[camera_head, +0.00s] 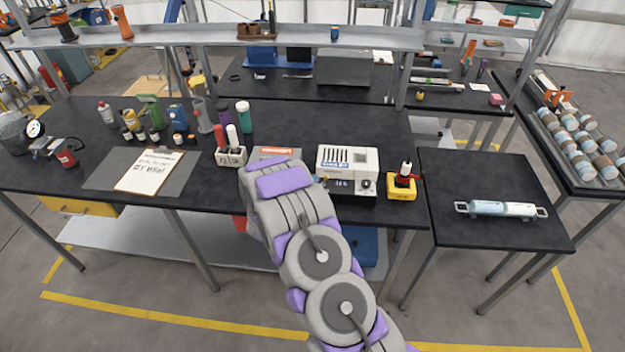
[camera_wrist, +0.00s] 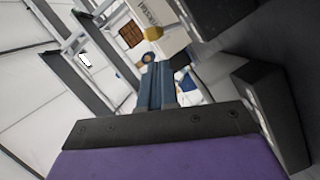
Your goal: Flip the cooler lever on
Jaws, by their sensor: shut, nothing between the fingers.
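The cooler (camera_head: 347,162) is a white box with dark top slots, a blue label and a small display, standing at the right front of the long black table. Its front also shows in the wrist view (camera_wrist: 160,10), tilted. A yellow knob (camera_wrist: 153,33) shows at its edge there, just beyond my fingertips; I cannot tell for sure that it is the lever, or whether it is on. My gripper (camera_wrist: 160,68) has blue-grey fingers, shut and empty, pointing toward the knob. I cannot tell whether they touch. In the head view my arm hides most of the gripper, left of the cooler.
A yellow box with a red and black top (camera_head: 402,186) stands right of the cooler. A white holder with marker-like sticks (camera_head: 231,157) stands to the left, near a clipboard (camera_head: 150,171). A side table (camera_head: 490,180) holds a clear cylinder (camera_head: 502,209).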

